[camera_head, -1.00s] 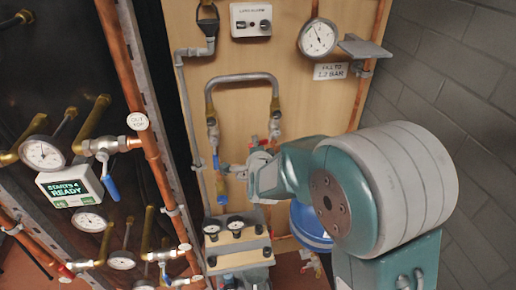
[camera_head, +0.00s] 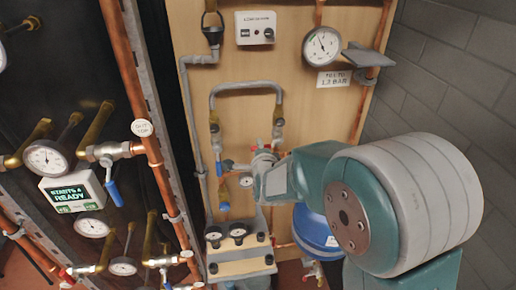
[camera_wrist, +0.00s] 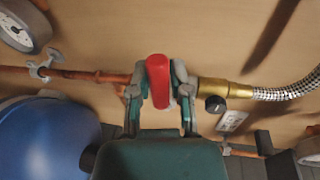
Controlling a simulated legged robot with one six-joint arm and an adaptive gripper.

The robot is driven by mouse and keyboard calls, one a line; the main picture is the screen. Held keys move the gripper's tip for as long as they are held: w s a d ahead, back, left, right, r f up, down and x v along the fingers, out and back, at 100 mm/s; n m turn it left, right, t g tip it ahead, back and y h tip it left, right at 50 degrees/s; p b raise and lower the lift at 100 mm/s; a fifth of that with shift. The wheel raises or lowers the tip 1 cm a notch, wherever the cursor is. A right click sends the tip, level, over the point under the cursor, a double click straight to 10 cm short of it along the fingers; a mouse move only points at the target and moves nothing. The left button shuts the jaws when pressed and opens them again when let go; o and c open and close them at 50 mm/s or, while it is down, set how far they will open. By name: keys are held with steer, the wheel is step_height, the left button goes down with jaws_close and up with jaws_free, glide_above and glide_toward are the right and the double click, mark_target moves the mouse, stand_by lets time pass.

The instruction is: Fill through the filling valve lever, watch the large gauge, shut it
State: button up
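The red filling valve lever (camera_wrist: 158,80) stands upright between my gripper's fingers in the wrist view. My gripper (camera_wrist: 159,75) appears shut on it, with a finger close against each side. In the head view my gripper (camera_head: 262,172) is at the pipework low on the wooden board, and the arm partly hides this spot. The large gauge (camera_head: 322,45) hangs at the board's upper right. Its dark needle points up and to the left, and a green mark shows on its dial; the exact reading is too small to tell.
A sign with a bar figure (camera_head: 334,79) is below the gauge, beside a grey shelf (camera_head: 368,57). A braided hose with a brass end (camera_wrist: 215,88) and a blue tank (camera_wrist: 45,140) flank my gripper. A display (camera_head: 72,193) reads "READY" among pipes at left.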

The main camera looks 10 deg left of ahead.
steer(key=shift+o, duration=1.2)
steer(key=v, duration=1.1)
steer(key=shift+s, duration=0.4)
steer(key=shift+d, duration=0.1)
